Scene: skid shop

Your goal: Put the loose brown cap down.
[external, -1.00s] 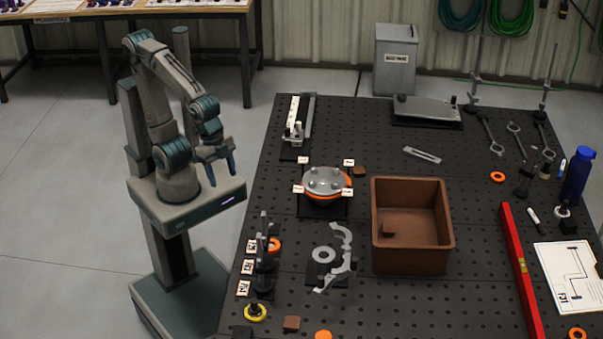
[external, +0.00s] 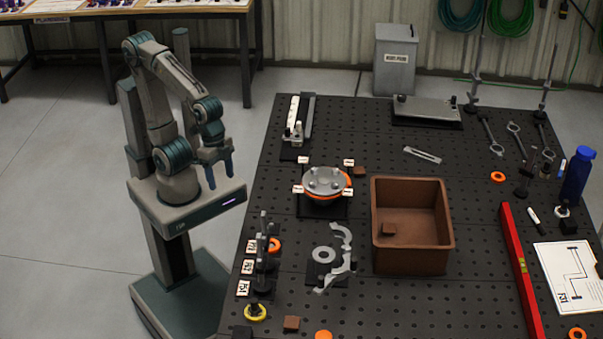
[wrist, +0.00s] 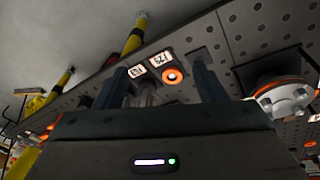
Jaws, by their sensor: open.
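Several small brown pieces could be the cap; I cannot tell which is the loose one. A third brown piece (external: 291,323) lies near the front left of the table. My gripper (external: 220,178) is open and empty, pointing down over my own base, left of the table. In the wrist view its two fingers (wrist: 158,72) stand apart with nothing between them.
The black perforated table (external: 400,305) carries a grey clamp-shaped part (external: 343,258), a labelled rack (external: 263,262), a red level (external: 521,270), a blue bottle (external: 577,178) and a paper drawing (external: 566,275). Bare table shows between the bin and the red level.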

